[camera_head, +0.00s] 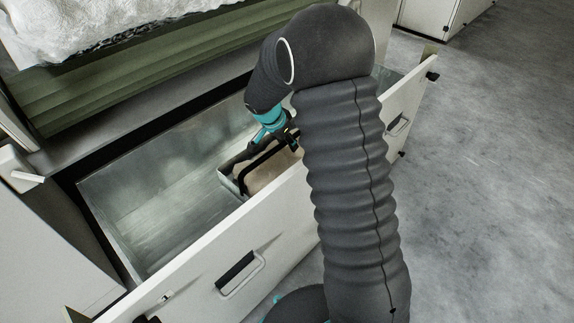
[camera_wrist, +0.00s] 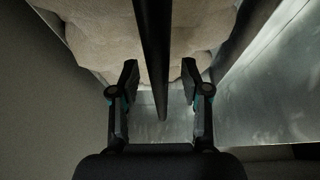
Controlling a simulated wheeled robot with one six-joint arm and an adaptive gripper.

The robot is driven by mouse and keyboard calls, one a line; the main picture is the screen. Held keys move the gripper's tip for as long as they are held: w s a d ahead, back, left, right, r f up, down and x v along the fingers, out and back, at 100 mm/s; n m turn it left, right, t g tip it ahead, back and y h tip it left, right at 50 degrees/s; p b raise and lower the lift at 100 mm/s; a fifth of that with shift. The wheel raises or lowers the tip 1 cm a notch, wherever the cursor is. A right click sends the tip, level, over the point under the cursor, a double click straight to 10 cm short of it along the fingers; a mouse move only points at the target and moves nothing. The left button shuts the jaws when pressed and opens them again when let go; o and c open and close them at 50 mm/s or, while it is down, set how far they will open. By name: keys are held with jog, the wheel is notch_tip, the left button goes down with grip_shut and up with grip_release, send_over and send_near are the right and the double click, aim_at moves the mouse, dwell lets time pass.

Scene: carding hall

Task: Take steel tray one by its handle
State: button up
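The steel tray (camera_head: 229,183) stands in the open drawer, partly hidden behind my arm and gripper. It holds a beige, lumpy mass (camera_head: 268,172), which also shows in the wrist view (camera_wrist: 95,35). Its dark bar handle (camera_head: 246,178) spans above the contents. My gripper (camera_head: 283,138) is over the tray at the handle's far end. In the wrist view my gripper (camera_wrist: 159,78) is open, with one finger on each side of the handle (camera_wrist: 153,45). Gaps show between the bar and both fingers.
The drawer's white front (camera_head: 205,285) with its own black-gripped handle (camera_head: 235,270) stands between tray and aisle. The metal drawer floor (camera_head: 165,215) left of the tray is bare. A green-panelled machine (camera_head: 130,85) with white fibre (camera_head: 80,25) rises behind. Grey floor (camera_head: 480,180) lies clear at right.

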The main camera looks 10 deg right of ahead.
grip_shut()
jog(key=shift+r, duration=0.15)
